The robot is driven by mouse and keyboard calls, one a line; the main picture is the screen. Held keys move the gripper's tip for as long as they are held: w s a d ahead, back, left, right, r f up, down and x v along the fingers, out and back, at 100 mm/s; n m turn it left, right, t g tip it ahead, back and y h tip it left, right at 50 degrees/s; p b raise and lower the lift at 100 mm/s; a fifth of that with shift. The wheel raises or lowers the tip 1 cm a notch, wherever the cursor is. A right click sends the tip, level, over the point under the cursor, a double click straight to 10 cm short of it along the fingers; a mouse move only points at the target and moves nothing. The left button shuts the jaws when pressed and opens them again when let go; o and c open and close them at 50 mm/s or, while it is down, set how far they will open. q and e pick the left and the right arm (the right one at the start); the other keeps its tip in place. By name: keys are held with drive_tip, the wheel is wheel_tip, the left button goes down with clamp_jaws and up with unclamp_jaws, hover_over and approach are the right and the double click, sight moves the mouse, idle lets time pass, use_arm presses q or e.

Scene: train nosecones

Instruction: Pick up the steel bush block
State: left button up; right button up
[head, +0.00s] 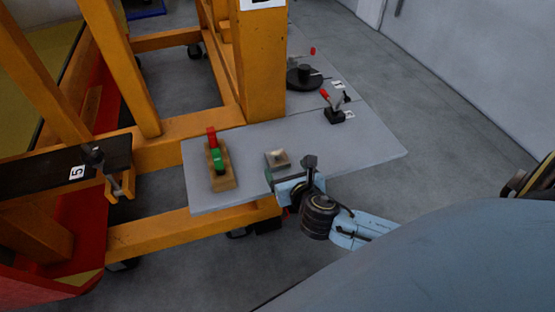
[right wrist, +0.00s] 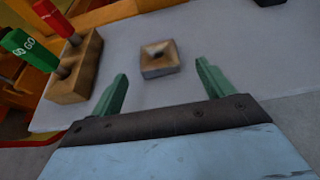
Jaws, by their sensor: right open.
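The steel bush block (head: 278,159) is a small square metal block with a hole in its top. It sits on the grey table (head: 350,150) near the front edge. In the right wrist view the block (right wrist: 160,58) lies ahead of the fingertips, roughly centred between them. My right gripper (head: 284,176) is just in front of the block. In the right wrist view its two green fingers (right wrist: 160,74) are spread wide with nothing between them. My left gripper is not in view.
A wooden holder (right wrist: 75,75) with red and green GO gauges stands left of the block. A black round stand (head: 304,79) and a small red-tipped device (head: 334,108) stand farther back on the table. An orange frame (head: 262,70) rises behind. The table right of the block is clear.

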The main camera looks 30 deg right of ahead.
sight(276, 156)
drive_tip(key=shift+x, duration=3.15)
drive_tip(key=shift+a+r, duration=0.1)
drive_tip(key=shift+w+r, duration=0.1)
drive_tip(key=c, duration=1.3)
